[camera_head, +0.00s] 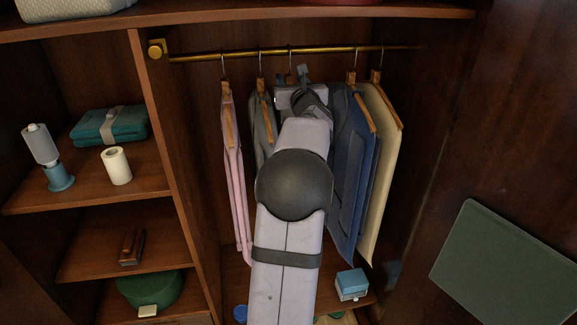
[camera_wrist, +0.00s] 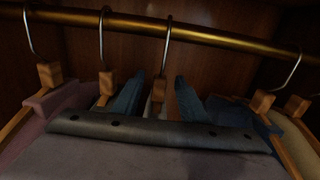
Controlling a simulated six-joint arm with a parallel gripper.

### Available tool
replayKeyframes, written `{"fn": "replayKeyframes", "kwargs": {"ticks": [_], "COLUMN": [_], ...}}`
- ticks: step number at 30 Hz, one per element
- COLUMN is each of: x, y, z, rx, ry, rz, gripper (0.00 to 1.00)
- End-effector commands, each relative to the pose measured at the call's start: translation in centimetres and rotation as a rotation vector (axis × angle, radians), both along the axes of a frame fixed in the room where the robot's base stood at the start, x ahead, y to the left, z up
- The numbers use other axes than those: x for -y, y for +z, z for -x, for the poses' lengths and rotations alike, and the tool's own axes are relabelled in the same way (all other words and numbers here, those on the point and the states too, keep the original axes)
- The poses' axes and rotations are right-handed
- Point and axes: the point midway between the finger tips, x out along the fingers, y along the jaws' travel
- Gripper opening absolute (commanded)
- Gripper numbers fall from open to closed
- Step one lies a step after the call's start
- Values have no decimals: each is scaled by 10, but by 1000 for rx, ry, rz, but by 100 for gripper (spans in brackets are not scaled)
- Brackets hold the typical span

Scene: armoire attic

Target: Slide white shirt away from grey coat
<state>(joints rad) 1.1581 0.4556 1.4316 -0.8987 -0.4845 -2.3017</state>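A grey garment, likely the grey coat (camera_head: 259,130), hangs second from the left on the brass rail, partly behind my arm. A third hanger hook (camera_head: 290,62) is just right of it; its garment is hidden by my arm, so I cannot confirm it is the white shirt. My gripper (camera_head: 291,80) is up at this hanger, just below the rail. In the wrist view my gripper's two dark fingers (camera_wrist: 160,96) stand apart on either side of the wooden hanger neck (camera_wrist: 158,88). Gaps show on both sides, so it looks open.
A pink garment (camera_head: 234,170) hangs at the left end. A blue garment (camera_head: 351,165) and a cream garment (camera_head: 382,160) hang close together on the right. The brass rail (camera_head: 230,54) runs just above my gripper. Shelves with small items stand left.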

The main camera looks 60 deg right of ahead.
Motion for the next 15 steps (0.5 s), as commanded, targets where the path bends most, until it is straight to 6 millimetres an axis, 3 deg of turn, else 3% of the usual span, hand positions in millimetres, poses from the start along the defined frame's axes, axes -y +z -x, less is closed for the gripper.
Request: {"fn": "replayKeyframes", "kwargs": {"ticks": [4,9,15], "x": [0,0,0], "y": [0,0,2], "z": [0,0,0], "rx": [0,0,2], "ry": [0,0,1], "rz": [0,0,4], "gripper": [39,1,0]}}
